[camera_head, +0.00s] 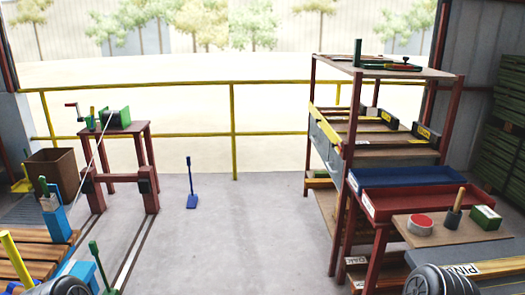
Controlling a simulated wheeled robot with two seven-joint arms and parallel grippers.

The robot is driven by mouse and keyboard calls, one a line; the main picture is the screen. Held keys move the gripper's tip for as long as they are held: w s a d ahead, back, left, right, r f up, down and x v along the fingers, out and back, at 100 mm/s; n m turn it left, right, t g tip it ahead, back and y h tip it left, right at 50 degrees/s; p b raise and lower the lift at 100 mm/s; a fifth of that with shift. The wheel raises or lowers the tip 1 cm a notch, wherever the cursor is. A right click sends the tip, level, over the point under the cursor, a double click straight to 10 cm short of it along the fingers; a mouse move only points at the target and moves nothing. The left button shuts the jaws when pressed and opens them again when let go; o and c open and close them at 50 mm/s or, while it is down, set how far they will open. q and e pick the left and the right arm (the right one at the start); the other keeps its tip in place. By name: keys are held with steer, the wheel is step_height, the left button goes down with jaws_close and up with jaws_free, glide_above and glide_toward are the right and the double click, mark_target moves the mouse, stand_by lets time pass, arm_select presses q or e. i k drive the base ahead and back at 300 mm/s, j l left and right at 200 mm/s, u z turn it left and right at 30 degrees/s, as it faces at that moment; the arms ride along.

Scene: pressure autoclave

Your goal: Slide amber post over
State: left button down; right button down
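A yellow post (15,259), the closest match to amber, leans at the lower left edge beside a slatted wooden platform (28,258); its lower end is cut off or hidden. A blue block-like fixture (57,222) with a green handle stands near it. A dark red stand (128,133) holds a green winch-like device (115,119); a thin pale line runs down from it. Dark rounded parts of my arms show at the bottom left and bottom right edges. Neither gripper can be seen.
Two floor rails (139,252) run beneath the stand. A blue upright tool (191,183) stands on the open middle floor. A shelf rack (348,145) and a small table (448,232) with a red-topped tin fill the right. A yellow railing (233,130) crosses behind.

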mark_target(319, 183)
steer(key=i+l+u, duration=0.1)
steer(key=i, duration=2.5)
steer(key=i+z, duration=0.1)
steer(key=i, duration=0.5)
steer(key=i+j+z, duration=0.1)
steer(key=i, duration=0.5)
steer(key=i+j+z, duration=0.15)
steer(key=i, duration=0.45)
steer(key=i+j+z, duration=0.1)
steer(key=i, duration=0.5)
steer(key=i+j+z, duration=0.4)
steer(key=i, duration=0.2)
steer(key=i+j+z, duration=0.4)
steer(key=j, duration=0.3)
steer(key=i+l, duration=0.05)
steer(key=i, duration=0.05)
